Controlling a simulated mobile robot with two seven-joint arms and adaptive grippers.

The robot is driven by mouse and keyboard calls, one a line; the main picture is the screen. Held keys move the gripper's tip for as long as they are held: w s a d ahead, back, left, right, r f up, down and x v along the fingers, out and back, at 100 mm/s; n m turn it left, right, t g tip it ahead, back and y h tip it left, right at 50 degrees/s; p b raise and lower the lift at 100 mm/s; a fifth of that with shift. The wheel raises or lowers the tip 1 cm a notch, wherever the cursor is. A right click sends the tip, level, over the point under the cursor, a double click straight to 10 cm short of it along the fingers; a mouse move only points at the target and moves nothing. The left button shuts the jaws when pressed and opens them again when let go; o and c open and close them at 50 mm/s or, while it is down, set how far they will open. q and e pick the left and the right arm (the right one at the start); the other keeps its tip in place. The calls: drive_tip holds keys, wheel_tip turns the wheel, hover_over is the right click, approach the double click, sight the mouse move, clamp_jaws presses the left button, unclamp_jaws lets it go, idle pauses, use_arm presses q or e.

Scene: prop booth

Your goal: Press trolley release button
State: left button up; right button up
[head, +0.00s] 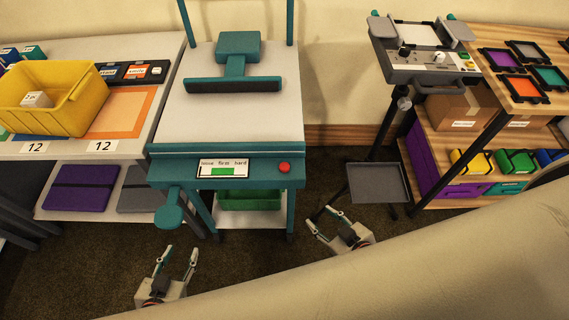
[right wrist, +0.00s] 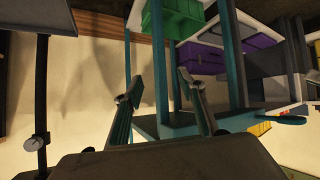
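The teal press trolley (head: 165,172) stands in the middle of the head view. A red button (head: 284,168) sits at the right of its front panel, beside a small display (head: 222,168) reading "loose", "firm", "hard" with a green bar. A teal lever with a round end (head: 168,211) sticks out at the front left. My left gripper (head: 180,252) is open and empty, low in front of the trolley. My right gripper (head: 323,218) is open and empty, below and right of the button. The right wrist view shows its spread fingers (right wrist: 160,86); the button is not visible there.
A table with a yellow bin (head: 60,98) is at the left. A stand with a control box (head: 425,70) and a grey tray (head: 377,183) is right of the trolley, near a wooden shelf (head: 540,115). A large pale surface covers the lower right. A green crate (head: 250,200) sits under the trolley.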

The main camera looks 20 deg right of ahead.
clamp_jaws()
idle(1.2)
